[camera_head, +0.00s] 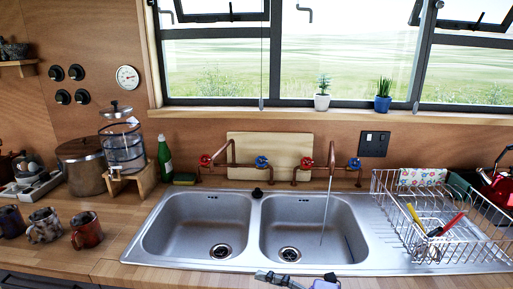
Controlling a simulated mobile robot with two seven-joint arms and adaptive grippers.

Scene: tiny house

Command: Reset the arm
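Dark grey and metallic parts of a gripper (275,278) show at the bottom edge, in front of the sink's front rim. A small bluish-purple piece with a dark tip (326,283) is just right of them. Both are cut off by the frame edge. I cannot tell which arm they belong to, whether the fingers are open or shut, or whether anything is held. No more of either arm is visible.
A steel double sink (255,262) fills the counter middle; water runs from the right tap (331,155) into the right basin. A wire dish rack (440,225) with utensils stands right. Several mugs (87,230), a pot (82,166) and a glass dispenser (122,147) stand left.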

